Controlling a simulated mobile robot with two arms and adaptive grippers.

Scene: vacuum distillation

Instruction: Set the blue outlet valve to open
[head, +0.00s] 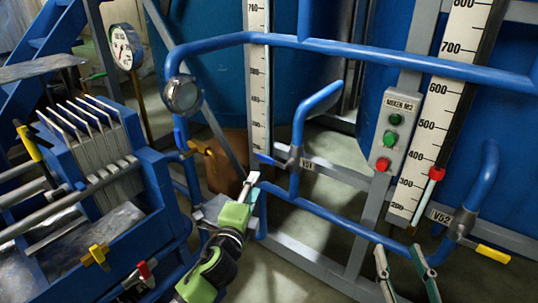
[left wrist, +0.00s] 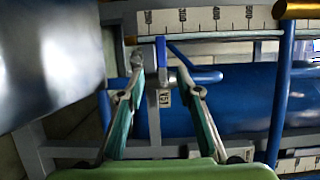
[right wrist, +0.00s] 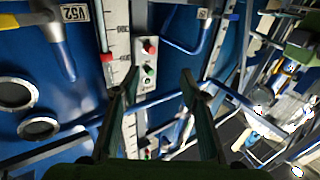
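The blue valve handle (head: 268,160) sits on a blue pipe in the middle of the head view, beside a tag that seems to read V51 (head: 307,164). In the left wrist view the blue handle (left wrist: 161,52) stands along the pipe joint, just ahead of and between the fingertips. My left gripper (head: 251,186) is below and left of the handle, apart from it. Its two fingers (left wrist: 165,84) are spread with nothing held. My right gripper (head: 403,254) is at the lower right, its fingers (right wrist: 157,82) spread and empty, far from the blue handle.
A yellow-handled valve (head: 492,254) tagged V52 is at the right. A button box (head: 397,130) and level scales (head: 258,80) stand behind. Blue pipes (head: 335,215) cross near both grippers. A blue filter-press-like frame (head: 150,190) fills the left side.

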